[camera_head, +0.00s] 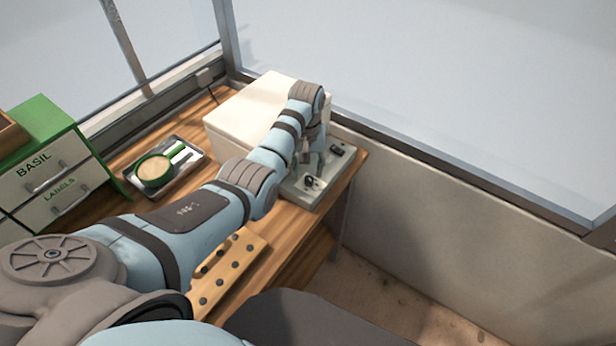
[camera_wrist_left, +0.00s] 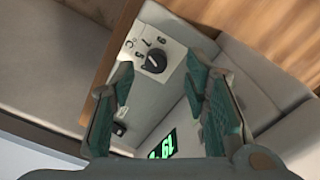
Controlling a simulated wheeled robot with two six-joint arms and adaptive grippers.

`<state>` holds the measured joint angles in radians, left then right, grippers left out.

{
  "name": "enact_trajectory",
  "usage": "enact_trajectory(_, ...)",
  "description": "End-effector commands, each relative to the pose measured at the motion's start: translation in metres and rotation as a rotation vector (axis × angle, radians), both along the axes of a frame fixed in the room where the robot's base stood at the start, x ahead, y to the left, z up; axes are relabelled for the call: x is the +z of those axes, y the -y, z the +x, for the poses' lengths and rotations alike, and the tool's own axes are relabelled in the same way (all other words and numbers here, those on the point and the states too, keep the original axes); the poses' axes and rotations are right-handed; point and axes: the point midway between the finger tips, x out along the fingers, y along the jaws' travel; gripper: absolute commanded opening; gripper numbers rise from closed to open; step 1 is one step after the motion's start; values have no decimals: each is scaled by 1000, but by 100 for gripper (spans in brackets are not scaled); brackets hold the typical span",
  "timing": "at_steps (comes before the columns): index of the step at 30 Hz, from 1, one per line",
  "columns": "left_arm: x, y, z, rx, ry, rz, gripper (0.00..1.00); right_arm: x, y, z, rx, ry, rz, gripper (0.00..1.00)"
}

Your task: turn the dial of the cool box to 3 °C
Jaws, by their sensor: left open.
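The cool box is a white box (camera_head: 262,105) with a grey control panel (camera_head: 318,188) on its right side, at the table's far end in the head view. In the left wrist view its black dial (camera_wrist_left: 154,61) sits on a pale plate with printed numbers, some of them hidden or hard to read. A green lit display (camera_wrist_left: 165,145) shows below, its digits partly cut off. My left gripper (camera_wrist_left: 160,72) is open, its fingers either side of the dial in the picture, with nothing between them. Contact cannot be told. My right gripper is out of view.
A metal tray (camera_head: 196,156) with a green-rimmed sieve (camera_head: 154,170) stands left of the cool box. A green cabinet (camera_head: 45,112) with drawers is at the far left. A wooden board with dark holes (camera_head: 236,266) lies at the table's front edge. A window frame and low wall border the right.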

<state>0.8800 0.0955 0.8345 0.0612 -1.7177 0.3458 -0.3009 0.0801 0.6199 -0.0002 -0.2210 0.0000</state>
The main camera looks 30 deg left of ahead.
Motion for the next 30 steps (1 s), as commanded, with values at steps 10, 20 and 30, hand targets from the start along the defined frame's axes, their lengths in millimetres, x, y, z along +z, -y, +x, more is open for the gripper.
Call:
enact_trajectory(10,-40,2,1,-3,1,0,42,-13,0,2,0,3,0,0)
enact_trajectory(20,-39,2,1,-4,1,0,20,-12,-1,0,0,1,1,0)
enact_trajectory(30,-39,2,2,0,3,0,0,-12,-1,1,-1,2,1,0)
